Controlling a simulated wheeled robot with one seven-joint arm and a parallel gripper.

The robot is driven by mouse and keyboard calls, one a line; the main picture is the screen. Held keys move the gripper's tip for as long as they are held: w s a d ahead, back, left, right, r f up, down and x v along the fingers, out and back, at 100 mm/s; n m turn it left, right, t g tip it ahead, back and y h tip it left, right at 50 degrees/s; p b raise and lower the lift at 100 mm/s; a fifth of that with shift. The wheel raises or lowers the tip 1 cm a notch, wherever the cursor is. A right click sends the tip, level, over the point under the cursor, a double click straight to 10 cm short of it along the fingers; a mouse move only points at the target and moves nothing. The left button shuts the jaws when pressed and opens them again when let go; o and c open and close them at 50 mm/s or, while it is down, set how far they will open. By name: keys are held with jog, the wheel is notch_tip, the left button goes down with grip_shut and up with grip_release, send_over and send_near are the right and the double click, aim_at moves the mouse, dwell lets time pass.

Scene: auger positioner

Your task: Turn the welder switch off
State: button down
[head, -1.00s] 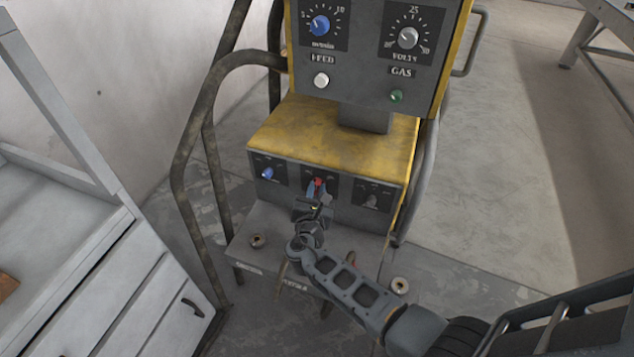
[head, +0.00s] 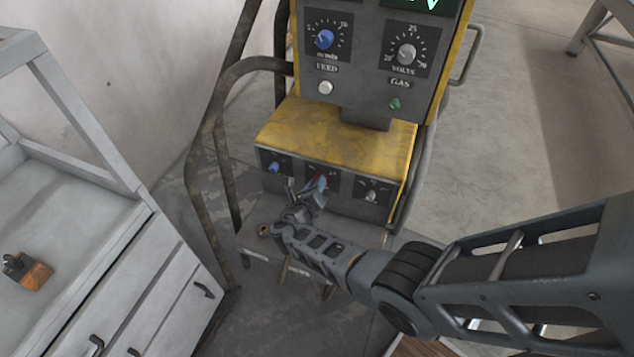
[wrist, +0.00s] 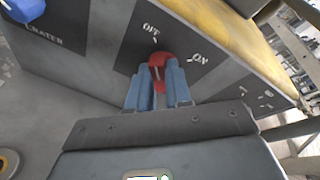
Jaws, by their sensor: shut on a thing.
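The welder switch is a red knob (wrist: 159,62) on the dark lower front panel, with OFF above it to the left and ON to its right in the wrist view. A pale line shows on its face, but I cannot tell surely which label it points to. My gripper (wrist: 158,80) has its blue fingers closed on either side of the knob.
A blue knob (head: 274,167) marked CRATER in the wrist view sits left, and a grey knob (head: 371,195) right. The yellow housing (head: 335,137) juts above. A tube frame (head: 200,150) stands left of the welder, beside a grey drawer cabinet (head: 150,290).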

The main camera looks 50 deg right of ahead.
jog(key=shift+n+g, duration=0.3)
jog(key=shift+n, duration=0.1)
dwell(0.3)
jog(key=c, duration=1.1)
grip_release()
jog(key=shift+o, duration=0.2)
jog(key=shift+a, duration=0.1)
jog(key=p+v, duration=0.2)
jog(key=v, duration=0.5)
jog(key=shift+a, duration=0.35)
jog(key=shift+s, duration=0.1)
